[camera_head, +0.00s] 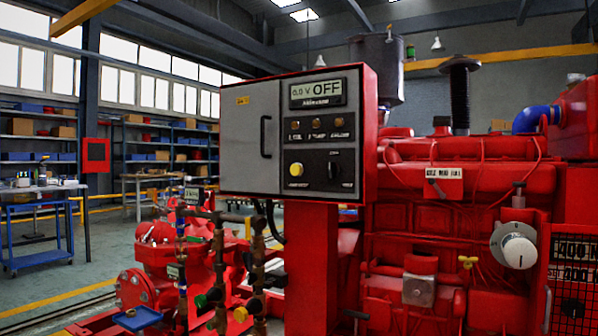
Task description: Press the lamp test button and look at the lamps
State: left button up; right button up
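The control panel (368,130) is a grey-fronted red box on a red post, in the middle of the head view. A round yellow push button (296,169) sits at the lower left of its black plate; its label is too small to read. Three small amber lamps, the left lamp (295,125), the middle lamp (316,124) and the right lamp (338,122), sit in a row above it. They look dull; I cannot tell for sure whether any is lit. The display (318,91) reads "0.0 V OFF". Neither of my grippers is in view.
A black selector knob (333,170) sits right of the button. A black door handle (265,137) is at its left. The red engine (450,200) fills the right side, with a white rotary knob (519,251). Pipes and valves (218,265) stand below left. Open floor lies further left.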

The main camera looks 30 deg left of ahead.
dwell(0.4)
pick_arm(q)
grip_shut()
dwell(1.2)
